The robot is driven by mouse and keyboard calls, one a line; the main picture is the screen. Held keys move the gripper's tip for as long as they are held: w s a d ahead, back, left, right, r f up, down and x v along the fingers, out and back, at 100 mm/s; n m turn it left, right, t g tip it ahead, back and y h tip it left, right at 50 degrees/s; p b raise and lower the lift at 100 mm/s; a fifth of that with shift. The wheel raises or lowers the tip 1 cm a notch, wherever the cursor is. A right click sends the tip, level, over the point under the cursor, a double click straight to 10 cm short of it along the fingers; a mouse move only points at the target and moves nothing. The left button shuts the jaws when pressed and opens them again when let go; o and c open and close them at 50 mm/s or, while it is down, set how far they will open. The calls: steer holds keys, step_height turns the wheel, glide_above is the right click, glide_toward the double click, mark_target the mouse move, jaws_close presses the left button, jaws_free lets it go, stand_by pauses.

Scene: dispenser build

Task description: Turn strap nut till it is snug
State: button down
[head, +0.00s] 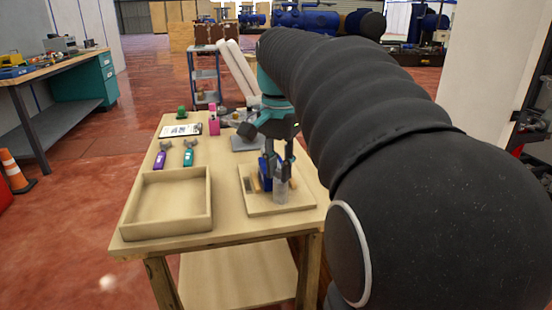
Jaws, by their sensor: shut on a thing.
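The dispenser build stands on a pale wooden board (253,206) on the table. It shows a blue part (265,178) and a grey, clear-looking cylinder (281,190), both upright. My gripper (279,166) points down over the build from behind it, its fingers close around the top of these parts. It is shut on a small part there, which I take to be the strap nut; fingers and build hide it. The thread and how snugly the nut sits cannot be seen.
An empty wooden tray (168,232) lies at the table's front left. Purple (160,158) and teal (188,155) handled tools lie behind it. A pink item (214,120) and a white sheet (181,130) are farther back. My arm covers the right side.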

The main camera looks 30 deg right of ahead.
steer(key=m+p, duration=0.1)
steer(key=m, duration=0.2)
steer(key=shift+w+m, duration=0.1)
steer(key=shift+m, duration=0.3)
steer(key=m, duration=0.3)
steer(key=shift+w+m, duration=0.1)
steer(key=shift+m, duration=0.2)
steer(key=m, duration=0.4)
steer(key=shift+w, duration=0.1)
steer(key=shift+w+m, duration=0.1)
steer(key=shift+m, duration=1.9)
steer(key=c, duration=1)
jaws_free()
steer(key=shift+d, duration=0.1)
steer(key=shift+r, duration=0.1)
